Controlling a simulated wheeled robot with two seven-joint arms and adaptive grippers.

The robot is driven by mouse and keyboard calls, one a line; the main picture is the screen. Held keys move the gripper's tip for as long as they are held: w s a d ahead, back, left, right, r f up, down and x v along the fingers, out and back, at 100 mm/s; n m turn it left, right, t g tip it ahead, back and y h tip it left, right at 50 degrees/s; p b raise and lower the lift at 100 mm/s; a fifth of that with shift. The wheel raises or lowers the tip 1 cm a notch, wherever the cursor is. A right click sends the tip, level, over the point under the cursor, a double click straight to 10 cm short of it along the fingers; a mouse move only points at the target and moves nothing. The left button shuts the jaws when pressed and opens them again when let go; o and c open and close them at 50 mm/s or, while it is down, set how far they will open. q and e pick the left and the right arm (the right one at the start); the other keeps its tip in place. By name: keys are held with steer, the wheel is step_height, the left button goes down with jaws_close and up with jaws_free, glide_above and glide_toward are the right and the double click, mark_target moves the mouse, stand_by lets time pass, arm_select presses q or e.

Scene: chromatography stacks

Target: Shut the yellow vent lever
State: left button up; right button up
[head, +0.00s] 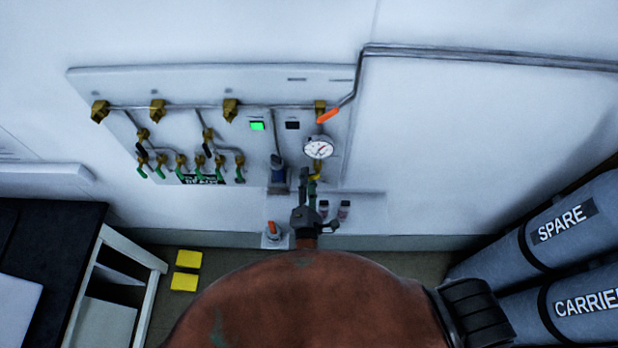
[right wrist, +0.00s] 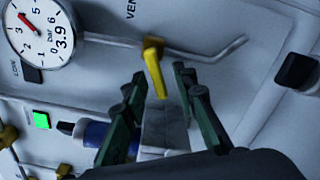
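The yellow vent lever (right wrist: 155,74) shows in the right wrist view, on a brass-coloured valve in a thin grey pipe. It points across the pipe, toward my gripper. In the head view a bit of the yellow lever (head: 317,177) shows below the round gauge. My right gripper (right wrist: 159,82) is open, its two green fingers on either side of the lever's free end, with gaps on both sides. In the head view the gripper (head: 311,187) is in front of the panel and covers part of the lever area. My left gripper is not in view.
The gauge (head: 318,147) reads 3.9 bar in the wrist view. An orange-red lever (head: 328,115) sits above it. A green light (head: 257,126) and several green-handled valves lie left. A blue-banded part (right wrist: 95,134) is close by the gripper. Grey cylinders (head: 557,227) stand right.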

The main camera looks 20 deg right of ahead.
steer(key=shift+c, duration=0.4)
jaws_close()
steer(key=m+b, duration=0.1)
steer(key=b, duration=0.1)
steer(key=m+b, duration=0.2)
steer(key=shift+a+r+m, duration=0.1)
steer(key=shift+r+m, duration=0.1)
steer(key=shift+m, duration=0.1)
steer(key=shift+r+m+b, duration=0.3)
steer(key=shift+m+b, duration=0.45)
steer(key=shift+m, duration=0.05)
steer(key=shift+r, duration=0.2)
